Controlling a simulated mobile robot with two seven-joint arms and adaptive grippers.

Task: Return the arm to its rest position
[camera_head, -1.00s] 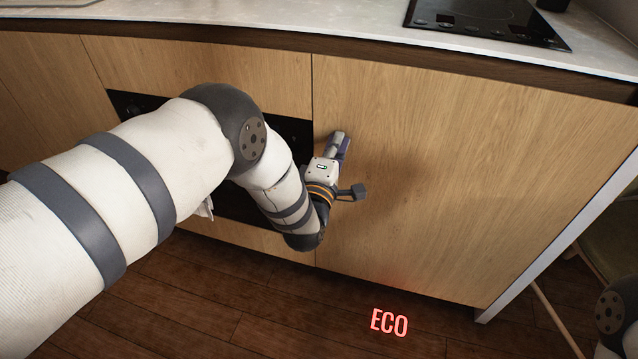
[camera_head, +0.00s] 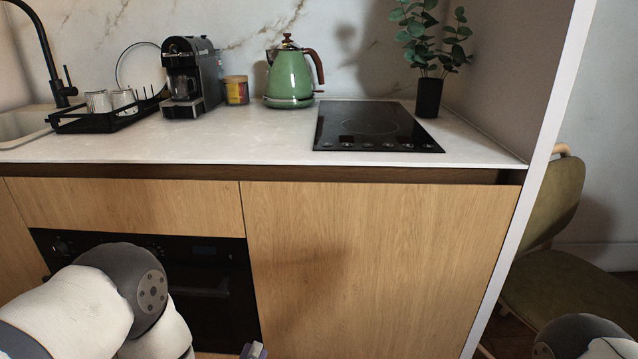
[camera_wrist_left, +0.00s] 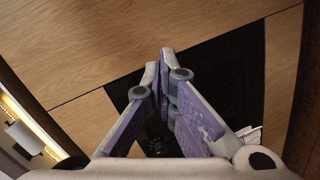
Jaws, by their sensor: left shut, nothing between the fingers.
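My left arm (camera_head: 70,310) comes in from the lower left of the head view, in front of the cabinets. Only the purple tip of my left gripper (camera_head: 254,350) shows there, at the bottom edge. In the left wrist view the purple and grey fingers of my left gripper (camera_wrist_left: 160,60) meet at their tips, shut and empty. Behind them are the wooden cabinet front (camera_wrist_left: 110,45) and the dark oven (camera_wrist_left: 225,80). Part of my right arm (camera_head: 585,340) shows at the lower right; its gripper is out of view.
The oven (camera_head: 205,285) and a closed cabinet door (camera_head: 370,260) are below the counter (camera_head: 260,140). On it are a dish rack (camera_head: 95,120), coffee machine (camera_head: 190,80), jar (camera_head: 236,92), green kettle (camera_head: 289,78), cooktop (camera_head: 375,128) and plant (camera_head: 429,95). A chair (camera_head: 560,270) stands right.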

